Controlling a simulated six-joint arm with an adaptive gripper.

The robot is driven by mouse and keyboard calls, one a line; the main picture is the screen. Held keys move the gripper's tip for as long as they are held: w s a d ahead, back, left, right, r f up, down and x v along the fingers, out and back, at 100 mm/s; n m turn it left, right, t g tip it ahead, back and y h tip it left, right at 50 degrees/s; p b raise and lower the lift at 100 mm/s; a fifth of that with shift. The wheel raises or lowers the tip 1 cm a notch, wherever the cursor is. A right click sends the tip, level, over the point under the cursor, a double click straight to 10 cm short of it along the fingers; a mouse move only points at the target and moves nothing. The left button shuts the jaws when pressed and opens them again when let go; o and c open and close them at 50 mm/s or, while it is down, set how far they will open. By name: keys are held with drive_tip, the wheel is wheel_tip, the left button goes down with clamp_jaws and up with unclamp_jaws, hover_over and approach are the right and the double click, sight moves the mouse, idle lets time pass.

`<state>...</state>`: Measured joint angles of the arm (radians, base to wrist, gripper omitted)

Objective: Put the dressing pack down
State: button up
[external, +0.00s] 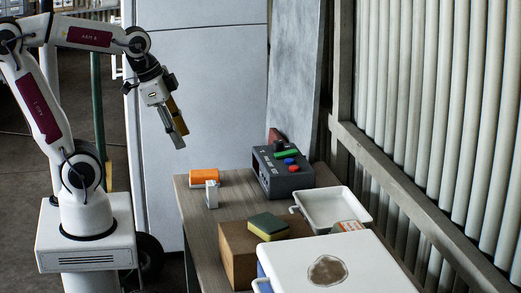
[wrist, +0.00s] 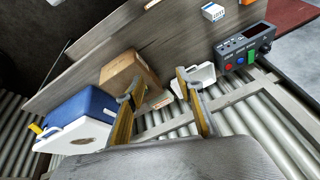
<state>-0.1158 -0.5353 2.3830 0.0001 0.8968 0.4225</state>
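My gripper (external: 180,120) is raised high left of the table, pointing down and right. In the wrist view my gripper (wrist: 158,95) has its fingers spread, with nothing held between them.
A white-lidded blue cooler (external: 380,270) stands in front. A railing (external: 420,200) runs behind.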

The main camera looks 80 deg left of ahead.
drive_tip(key=shift+s+d+n+t+h, duration=0.1)
drive_tip(key=shift+s+d+n+t, duration=0.05)
drive_tip(key=shift+s+d+n, duration=0.5)
drive_tip(key=shift+s+d+n+t+h, duration=0.1)
drive_tip(key=shift+s+d+n+t, duration=0.1)
drive_tip(key=shift+s+d+n, duration=0.45)
drive_tip(key=shift+s+d+n+t+h, duration=0.2)
drive_tip(key=shift+s+n, duration=0.3)
drive_tip(key=shift+s, duration=0.4)
